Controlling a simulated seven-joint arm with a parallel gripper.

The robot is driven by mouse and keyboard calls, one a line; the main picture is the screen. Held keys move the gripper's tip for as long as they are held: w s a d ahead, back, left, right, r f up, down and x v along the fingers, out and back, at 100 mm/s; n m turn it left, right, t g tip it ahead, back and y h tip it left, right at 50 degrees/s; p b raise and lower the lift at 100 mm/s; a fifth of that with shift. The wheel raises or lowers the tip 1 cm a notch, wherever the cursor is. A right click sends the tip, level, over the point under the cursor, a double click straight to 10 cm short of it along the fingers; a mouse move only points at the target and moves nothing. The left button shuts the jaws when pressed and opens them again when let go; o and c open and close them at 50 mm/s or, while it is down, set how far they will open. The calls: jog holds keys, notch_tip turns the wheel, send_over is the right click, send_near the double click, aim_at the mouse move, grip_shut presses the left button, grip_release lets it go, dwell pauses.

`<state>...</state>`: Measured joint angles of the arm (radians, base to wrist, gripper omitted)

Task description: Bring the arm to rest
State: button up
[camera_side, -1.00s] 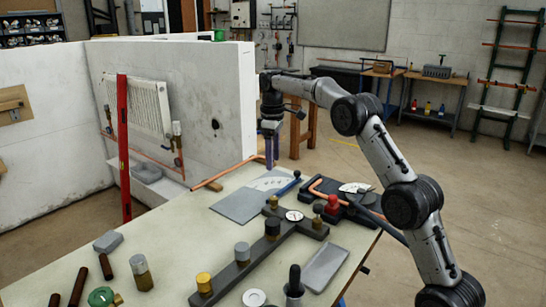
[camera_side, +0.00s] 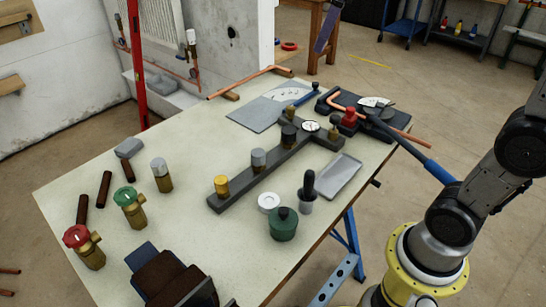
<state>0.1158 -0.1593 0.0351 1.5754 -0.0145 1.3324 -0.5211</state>
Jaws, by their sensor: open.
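The wrist and upper part of my arm are outside the frame. My lower arm links and yellow-ringed base stand at the right, beside the bench.
The bench holds a dark bar with several fittings (camera_side: 265,172), a pipe bender (camera_side: 365,115) with its blue handle jutting off the right edge, a grey tray (camera_side: 331,176), a green pot (camera_side: 283,225) and several valves (camera_side: 130,207). A red level (camera_side: 133,60) stands by the wall.

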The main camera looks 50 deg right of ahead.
jog(key=s+a+f+m+t, duration=0.1)
jog(key=s+a+f, duration=0.15)
jog(key=s, duration=0.45)
jog(key=s+a+f, duration=0.1)
jog(key=s+f, duration=0.3)
jog(key=s, duration=0.2)
jog(key=s+f+m, duration=0.3)
jog(key=s+f, duration=0.1)
jog(key=f, duration=0.5)
jog(key=shift+a+m+t+y, duration=0.3)
jog(key=shift+a, duration=0.05)
